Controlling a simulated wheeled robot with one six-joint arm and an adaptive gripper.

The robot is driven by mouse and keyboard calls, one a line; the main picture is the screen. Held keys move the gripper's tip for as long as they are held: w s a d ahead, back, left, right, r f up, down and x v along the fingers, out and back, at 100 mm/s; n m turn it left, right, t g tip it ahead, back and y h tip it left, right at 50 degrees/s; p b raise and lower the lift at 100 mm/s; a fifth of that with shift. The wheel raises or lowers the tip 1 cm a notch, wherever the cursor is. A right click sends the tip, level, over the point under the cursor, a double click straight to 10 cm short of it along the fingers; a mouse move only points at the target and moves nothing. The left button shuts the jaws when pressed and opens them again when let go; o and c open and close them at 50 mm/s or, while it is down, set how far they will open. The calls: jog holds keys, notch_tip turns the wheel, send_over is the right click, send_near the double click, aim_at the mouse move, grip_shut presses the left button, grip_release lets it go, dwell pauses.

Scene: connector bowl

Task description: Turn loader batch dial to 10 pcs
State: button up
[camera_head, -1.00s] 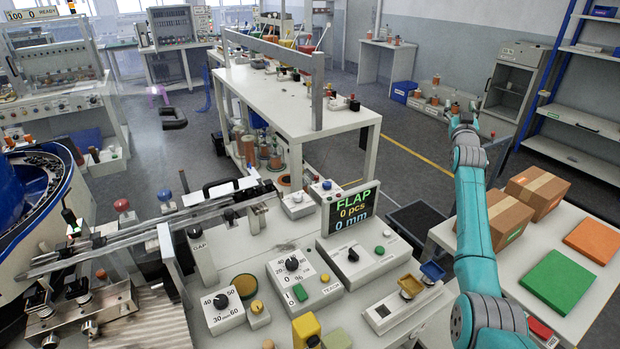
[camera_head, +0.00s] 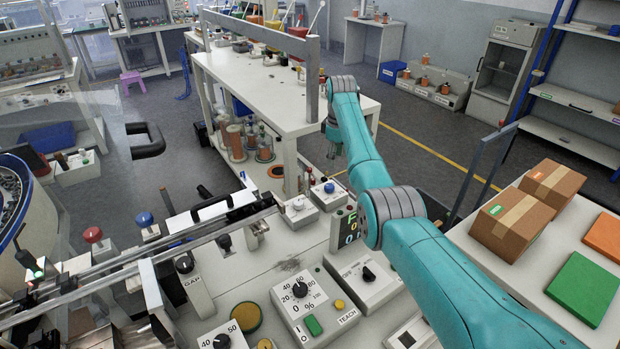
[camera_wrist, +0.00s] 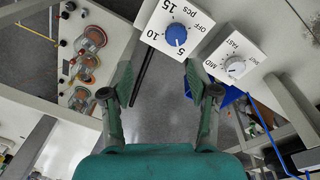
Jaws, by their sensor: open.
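The batch dial is a blue knob (camera_wrist: 176,34) on a white box (camera_wrist: 158,18) marked OFF, 5, 10 and 15 pcs, upper middle in the wrist view. Its small white mark appears to face the 5. In the head view the blue dial (camera_head: 329,187) sits on its box near the table's back edge. My gripper (camera_wrist: 158,75) is open and empty, its fingers apart and the dial beyond the tips. In the head view my gripper (camera_head: 335,148) hangs above and behind the dial, apart from it; its fingers are hard to make out.
A neighbouring box with a white knob (camera_wrist: 234,67) marked MID and FAST stands close beside the dial box. The display (camera_head: 345,228) is partly hidden behind my arm. A rail (camera_head: 150,250) runs left of the dial boxes. A frame post (camera_head: 311,100) stands behind them.

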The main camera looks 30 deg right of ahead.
aim_at(329, 185)
jog(key=shift+n+g, duration=0.4)
jog(key=shift+g, duration=0.1)
jog(key=f, duration=0.3)
jog(key=a+f, duration=0.1)
jog(key=f, duration=0.6)
jog(key=shift+s+a+f, duration=0.15)
jog(key=shift+a+f, duration=0.1)
jog(key=shift+a, duration=0.15)
jog(key=shift+c, duration=0.3)
grip_shut()
